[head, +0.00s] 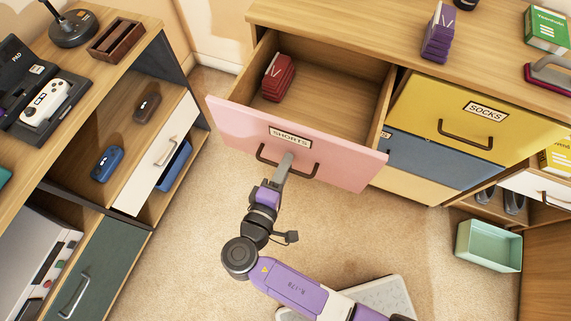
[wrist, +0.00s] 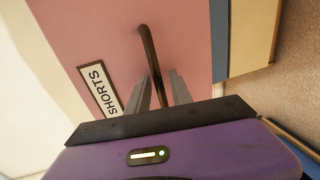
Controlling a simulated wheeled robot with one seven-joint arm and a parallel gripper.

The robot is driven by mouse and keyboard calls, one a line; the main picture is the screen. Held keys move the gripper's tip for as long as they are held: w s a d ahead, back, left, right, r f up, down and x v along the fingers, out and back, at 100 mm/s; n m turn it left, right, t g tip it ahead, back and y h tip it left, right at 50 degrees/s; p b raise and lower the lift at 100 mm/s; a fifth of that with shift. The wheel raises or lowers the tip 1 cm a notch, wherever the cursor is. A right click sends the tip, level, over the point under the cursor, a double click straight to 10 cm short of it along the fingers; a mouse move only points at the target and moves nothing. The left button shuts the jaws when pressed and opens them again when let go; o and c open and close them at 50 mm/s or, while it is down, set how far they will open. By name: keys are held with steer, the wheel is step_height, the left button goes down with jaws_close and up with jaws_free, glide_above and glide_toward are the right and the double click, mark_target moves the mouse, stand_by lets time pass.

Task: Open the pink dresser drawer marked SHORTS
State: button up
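The pink drawer front (head: 230,122) carries a SHORTS label (head: 290,137) and a dark curved handle (head: 308,171). The drawer stands pulled well out of the dresser, its wooden inside showing. My gripper (head: 286,163) is at the middle of this handle. In the wrist view, the handle (wrist: 147,45) runs between the two grey fingers of my gripper (wrist: 160,78). The fingers stand apart on either side of it, with a gap showing on the right; contact on the left is unclear. The SHORTS label also shows in the wrist view (wrist: 99,89).
Folded red clothes (head: 279,77) lie inside the drawer. The yellow SOCKS drawer (head: 440,98) and a blue drawer (head: 420,158) are to the right. A green bin (head: 489,246) is on the carpet. A shelf unit (head: 150,48) stands left, with carpet between.

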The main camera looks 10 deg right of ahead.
stand_by(0.3)
steer(key=v, duration=0.7)
steer(key=shift+s+a, duration=0.2)
steer(key=shift+s, duration=0.15)
